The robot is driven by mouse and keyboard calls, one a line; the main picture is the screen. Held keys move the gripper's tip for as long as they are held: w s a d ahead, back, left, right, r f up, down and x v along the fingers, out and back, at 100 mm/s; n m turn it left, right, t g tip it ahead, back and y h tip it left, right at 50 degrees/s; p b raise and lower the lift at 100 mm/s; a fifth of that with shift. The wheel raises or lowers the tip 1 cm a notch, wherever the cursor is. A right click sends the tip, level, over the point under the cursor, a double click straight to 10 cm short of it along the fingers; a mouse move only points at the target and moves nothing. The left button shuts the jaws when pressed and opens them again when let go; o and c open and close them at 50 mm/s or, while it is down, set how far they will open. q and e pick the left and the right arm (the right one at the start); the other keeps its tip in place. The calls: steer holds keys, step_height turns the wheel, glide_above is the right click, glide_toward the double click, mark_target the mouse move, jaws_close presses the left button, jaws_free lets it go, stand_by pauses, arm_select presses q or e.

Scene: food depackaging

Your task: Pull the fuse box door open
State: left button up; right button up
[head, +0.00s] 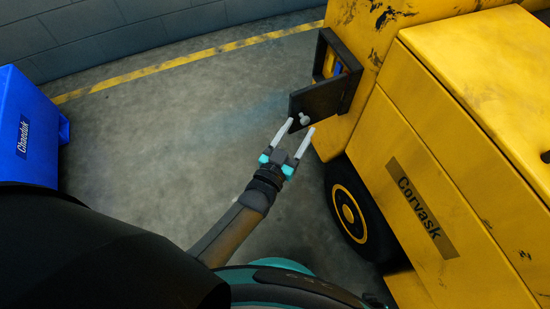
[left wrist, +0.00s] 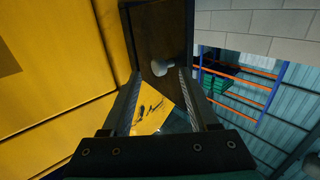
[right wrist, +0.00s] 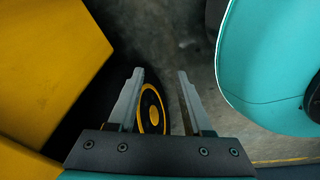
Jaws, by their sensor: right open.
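The dark fuse box (head: 351,84) sits on the side of the yellow machine. Its door (head: 318,99) stands partly open, out from the frame, and something blue shows inside. A pale knob (head: 304,118) sticks out of the door; it also shows in the left wrist view (left wrist: 161,67). My left gripper (head: 301,125) is open at the knob, its fingertips on either side of it with gaps. I cannot tell whether either finger touches it. My right gripper (right wrist: 160,71) is open and empty, seen only in the right wrist view, with a wheel (right wrist: 152,113) behind its fingers.
The yellow machine (head: 400,155), labelled Corvask, fills the right side, with a black wheel (head: 349,212) below the box. A blue bin (head: 38,105) stands at the far left. The grey floor (head: 190,130) between them is clear. A block wall (head: 140,35) runs behind.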

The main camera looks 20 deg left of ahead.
arm_select(q)
steer(key=p+v, duration=0.2)
steer(key=v, duration=0.9)
steer(key=shift+a, duration=0.45)
arm_select(e)
steer(key=s, duration=0.1)
steer(key=s+r, duration=0.1)
steer(key=s, duration=0.1)
steer(key=shift+a+r, duration=0.25)
arm_select(q)
steer(key=shift+f, duration=0.1)
